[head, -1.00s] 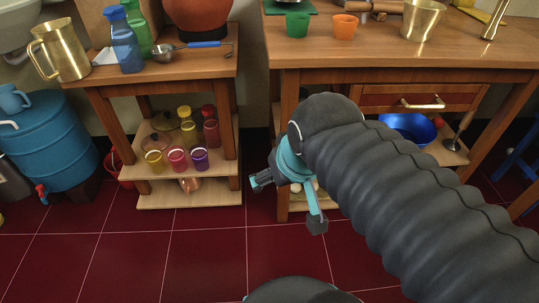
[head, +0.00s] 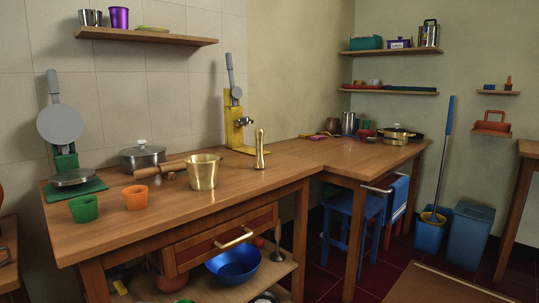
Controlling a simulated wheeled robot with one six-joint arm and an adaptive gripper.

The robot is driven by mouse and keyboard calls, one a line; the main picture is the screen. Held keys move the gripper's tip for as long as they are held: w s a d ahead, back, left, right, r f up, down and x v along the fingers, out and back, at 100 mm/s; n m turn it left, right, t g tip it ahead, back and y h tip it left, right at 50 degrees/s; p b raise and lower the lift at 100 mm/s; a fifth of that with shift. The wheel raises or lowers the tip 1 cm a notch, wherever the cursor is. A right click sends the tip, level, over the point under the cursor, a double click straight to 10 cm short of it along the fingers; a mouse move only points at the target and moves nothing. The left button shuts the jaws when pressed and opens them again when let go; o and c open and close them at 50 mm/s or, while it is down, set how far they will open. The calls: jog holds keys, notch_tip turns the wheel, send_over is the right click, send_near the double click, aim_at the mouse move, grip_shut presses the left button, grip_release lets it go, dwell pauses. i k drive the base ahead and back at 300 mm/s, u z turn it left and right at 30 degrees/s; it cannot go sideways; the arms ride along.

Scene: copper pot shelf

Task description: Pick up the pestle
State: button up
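The brass pestle (head: 260,150) stands upright on the wooden counter (head: 120,232), towards the back and right of a brass mortar-like pot (head: 203,174). There is a small gap between the pestle and the pot. Nothing covers the pestle in this view. My gripper and arm are not in the head view now, so I cannot see whether the gripper is open or shut.
A wooden rolling pin (head: 158,170), a lidded steel pot (head: 142,156), an orange cup (head: 135,197) and a green cup (head: 83,208) stand left of the mortar. A yellow press (head: 236,124) rises behind the pestle. Counter right of the pestle is clear. A blue bowl (head: 232,265) sits below.

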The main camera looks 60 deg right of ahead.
aim_at(259, 163)
jog(key=z, duration=1.75)
